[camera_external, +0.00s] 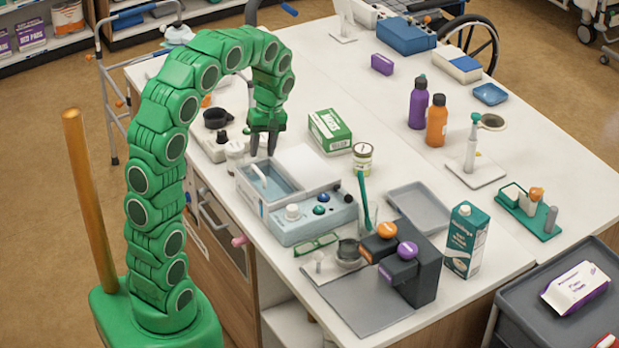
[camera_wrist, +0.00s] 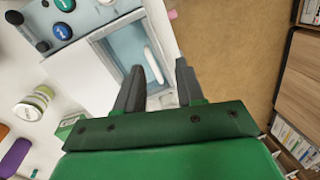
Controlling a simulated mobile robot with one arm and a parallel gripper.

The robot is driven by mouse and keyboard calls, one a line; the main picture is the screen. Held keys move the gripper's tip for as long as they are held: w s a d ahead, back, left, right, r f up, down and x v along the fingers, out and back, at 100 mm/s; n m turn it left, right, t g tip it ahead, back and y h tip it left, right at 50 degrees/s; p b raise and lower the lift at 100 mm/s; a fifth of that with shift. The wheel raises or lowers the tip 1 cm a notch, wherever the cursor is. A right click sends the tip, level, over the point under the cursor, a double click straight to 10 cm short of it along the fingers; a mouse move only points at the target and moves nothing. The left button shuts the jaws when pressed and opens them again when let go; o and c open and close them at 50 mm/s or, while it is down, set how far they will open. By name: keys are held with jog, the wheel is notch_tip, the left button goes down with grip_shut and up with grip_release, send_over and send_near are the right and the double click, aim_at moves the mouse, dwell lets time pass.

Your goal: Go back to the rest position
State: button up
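My green arm arches over the left edge of the white table, and my gripper (camera_external: 264,150) points down beyond the light-blue open tray (camera_external: 243,190). In the wrist view its two dark fingers (camera_wrist: 158,82) stand apart with nothing between them. Past the fingertips, the wrist view shows the blue tray (camera_wrist: 108,44) with a white bar-like piece (camera_wrist: 153,64) in it. The gripper looks raised above the table; the exact height is hard to tell.
Near my gripper are a green-and-white box (camera_external: 330,131), a small jar (camera_external: 362,160) and a control box with knobs (camera_external: 318,217). Dark blocks (camera_external: 412,275) and a carton (camera_external: 465,240) stand at the table's front. Purple (camera_external: 418,103) and orange (camera_external: 436,122) bottles stand farther right.

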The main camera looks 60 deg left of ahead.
jog(key=s+d+m, duration=1.5)
jog(key=s+d, duration=0.5)
jog(key=s, duration=0.3)
jog(key=shift+d+f+m, duration=0.2)
jog(key=shift+d+m, duration=0.1)
jog(key=shift+m, duration=0.1)
jog(key=shift+o, duration=0.3)
jog(key=shift+s, duration=0.1)
